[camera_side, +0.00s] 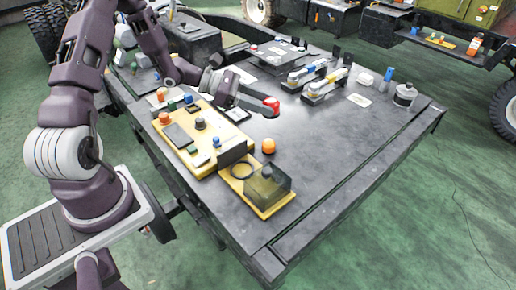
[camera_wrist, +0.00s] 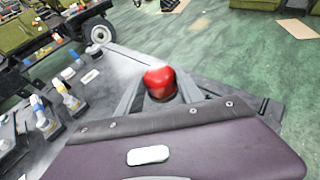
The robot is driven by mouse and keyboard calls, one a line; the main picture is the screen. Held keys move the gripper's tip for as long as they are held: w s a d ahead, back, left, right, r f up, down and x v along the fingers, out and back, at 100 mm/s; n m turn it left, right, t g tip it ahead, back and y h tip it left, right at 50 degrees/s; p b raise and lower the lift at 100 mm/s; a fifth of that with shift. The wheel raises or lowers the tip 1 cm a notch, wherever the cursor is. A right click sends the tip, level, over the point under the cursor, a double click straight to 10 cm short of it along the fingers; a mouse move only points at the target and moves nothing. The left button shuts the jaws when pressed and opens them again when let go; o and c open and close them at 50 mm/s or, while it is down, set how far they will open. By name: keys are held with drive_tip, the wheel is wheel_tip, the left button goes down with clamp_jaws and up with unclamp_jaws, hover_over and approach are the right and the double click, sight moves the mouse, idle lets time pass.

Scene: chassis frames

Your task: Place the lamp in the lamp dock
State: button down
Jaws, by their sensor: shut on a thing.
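A red, rounded lamp (camera_side: 271,104) is held at the tip of my gripper (camera_side: 262,106), above the dark table. In the wrist view the red lamp (camera_wrist: 160,82) sits between the two grey fingers of my gripper (camera_wrist: 160,97), with a dark base below its red top. The plate may be the lamp dock, but I cannot tell for sure. The lamp is apart from it, farther back.
An orange dome (camera_side: 268,146) stands on the table between the lamp and the yellow plate. A yellow panel (camera_side: 181,151) with knobs and buttons lies left. The table's right front is clear.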

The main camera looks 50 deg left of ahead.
drive_tip(key=s+d+r+m+g+h, duration=0.1)
drive_tip(key=s+d+r, duration=0.25)
drive_tip(key=s, duration=0.35)
drive_tip(key=w+a+f+n+t+y, duration=0.25)
drive_tip(key=w+a+f, duration=0.35)
drive_tip(key=w, duration=0.4)
drive_tip(key=w+a+f+n+t+y, duration=0.1)
drive_tip(key=w+a+f+n+y, duration=0.35)
drive_tip(key=w+a, duration=0.45)
drive_tip(key=w+a+f+n+t+y, duration=0.1)
drive_tip(key=w+a+f+n+y, duration=0.3)
drive_tip(key=w, duration=0.7)
drive_tip(key=shift+m+t, duration=0.25)
drive_tip(key=shift+m, duration=0.25)
drive_tip(key=f, duration=0.3)
drive_tip(key=a+f, duration=0.1)
drive_tip(key=f, duration=0.7)
drive_tip(key=shift+w+a, duration=0.15)
drive_tip(key=shift+a, duration=0.25)
drive_tip(key=shift+f, duration=0.15)
drive_tip(key=c, duration=0.8)
unclamp_jaws()
drive_tip(key=shift+f, duration=0.1)
drive_tip(key=shift+o, duration=0.2)
